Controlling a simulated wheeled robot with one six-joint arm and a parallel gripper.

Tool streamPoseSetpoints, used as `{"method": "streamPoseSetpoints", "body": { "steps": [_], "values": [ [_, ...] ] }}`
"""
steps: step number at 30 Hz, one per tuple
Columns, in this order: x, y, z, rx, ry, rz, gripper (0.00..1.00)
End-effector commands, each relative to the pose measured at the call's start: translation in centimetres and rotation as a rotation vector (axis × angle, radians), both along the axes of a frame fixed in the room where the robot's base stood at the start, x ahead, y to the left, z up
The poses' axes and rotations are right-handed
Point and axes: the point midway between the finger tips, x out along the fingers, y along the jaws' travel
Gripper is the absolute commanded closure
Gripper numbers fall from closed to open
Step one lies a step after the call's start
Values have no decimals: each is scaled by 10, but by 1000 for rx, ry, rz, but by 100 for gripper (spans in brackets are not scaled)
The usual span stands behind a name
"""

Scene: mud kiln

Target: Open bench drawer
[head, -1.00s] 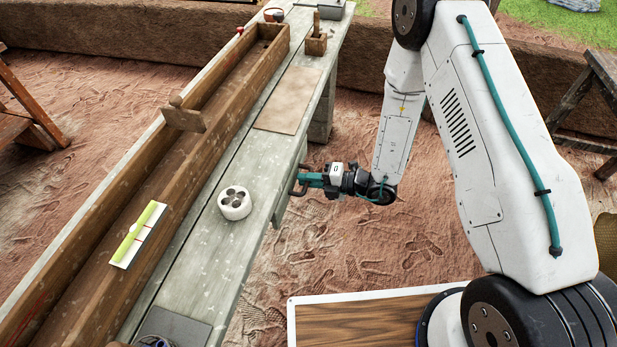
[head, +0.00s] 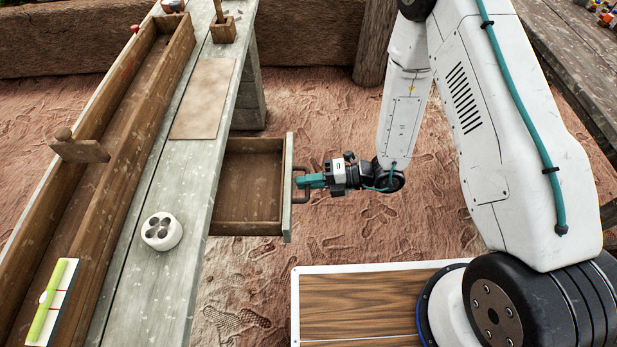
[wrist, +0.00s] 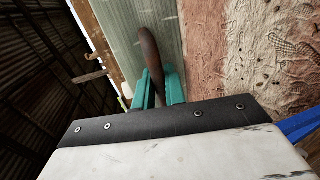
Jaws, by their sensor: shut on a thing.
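The bench drawer (head: 248,182) is pulled out from under the right side of the grey bench (head: 172,215) in the head view. Its wooden inside looks empty. Its front panel (head: 287,190) faces right and carries a dark handle. My gripper (head: 302,181) is shut on this handle, just right of the panel. In the wrist view the brown curved handle (wrist: 150,52) stands between my two teal fingers (wrist: 158,90). The far end of the drawer stays under the bench top.
On the bench are a white round holder (head: 161,232), a brown sheet (head: 203,98) and a long wooden trough (head: 118,130) with a yellow-green level (head: 50,305) at its near end. Sandy floor lies open right of the drawer.

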Motion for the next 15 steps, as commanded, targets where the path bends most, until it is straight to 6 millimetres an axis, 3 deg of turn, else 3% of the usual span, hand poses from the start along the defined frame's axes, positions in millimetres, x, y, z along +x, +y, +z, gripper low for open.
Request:
{"method": "streamPoseSetpoints", "body": {
  "steps": [7,9,15],
  "values": [
    [-1,0,0,0,1,3,100],
    [-1,0,0,0,1,3,74],
    [0,0,0,0,1,1,70]
  ]
}}
